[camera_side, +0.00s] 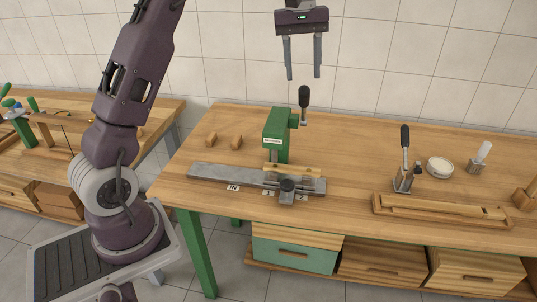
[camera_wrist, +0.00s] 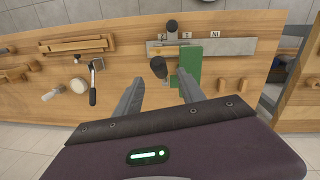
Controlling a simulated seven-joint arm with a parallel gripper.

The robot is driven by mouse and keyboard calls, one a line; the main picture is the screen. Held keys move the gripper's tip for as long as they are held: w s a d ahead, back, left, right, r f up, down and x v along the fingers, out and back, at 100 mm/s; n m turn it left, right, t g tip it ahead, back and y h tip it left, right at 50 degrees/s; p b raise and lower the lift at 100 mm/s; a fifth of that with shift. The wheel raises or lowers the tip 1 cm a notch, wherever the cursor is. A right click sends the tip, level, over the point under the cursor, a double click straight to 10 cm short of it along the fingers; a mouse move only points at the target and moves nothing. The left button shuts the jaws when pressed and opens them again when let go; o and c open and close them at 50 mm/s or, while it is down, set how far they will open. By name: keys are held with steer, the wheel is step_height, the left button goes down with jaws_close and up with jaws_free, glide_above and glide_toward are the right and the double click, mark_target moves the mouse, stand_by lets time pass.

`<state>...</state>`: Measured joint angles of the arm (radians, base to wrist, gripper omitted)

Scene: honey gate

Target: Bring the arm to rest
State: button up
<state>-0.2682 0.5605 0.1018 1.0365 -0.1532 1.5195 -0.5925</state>
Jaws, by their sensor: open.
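My gripper (camera_side: 304,74) hangs high above the workbench (camera_side: 350,138), pointing down. Its two grey fingers are apart with nothing between them. In the wrist view my gripper (camera_wrist: 160,88) shows its fingers spread over the bench. Below it stands a green press (camera_side: 278,132) with a black-knobbed lever (camera_side: 304,97). The press also shows in the wrist view (camera_wrist: 191,62). The fingers are clear of the press and the lever.
A grey metal rail (camera_side: 225,174) marked "IN" lies at the press foot. Two small wooden blocks (camera_side: 236,143) lie left of the press. A black-handled clamp (camera_side: 404,165), a round white dish (camera_side: 440,167) and a wooden tray (camera_side: 440,218) are at right. The air around my gripper is free.

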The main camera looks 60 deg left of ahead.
steer(key=s+d+r+m+t, duration=0.1)
steer(key=s+d+r+m, duration=0.2)
steer(key=s, duration=0.4)
steer(key=s+d+r+m+t, duration=0.1)
steer(key=s+d+r+m, duration=0.15)
steer(key=s+d, duration=0.3)
steer(key=s+d+f+m+t, duration=0.1)
steer(key=s+f, duration=0.3)
steer(key=s, duration=0.5)
steer(key=s+d+f+m+t+y, duration=0.1)
steer(key=s+d+f+m, duration=0.2)
steer(key=s, duration=0.6)
steer(key=shift+f+m+t, duration=0.35)
steer(key=shift+m+t, duration=0.05)
steer(key=shift+m, duration=0.35)
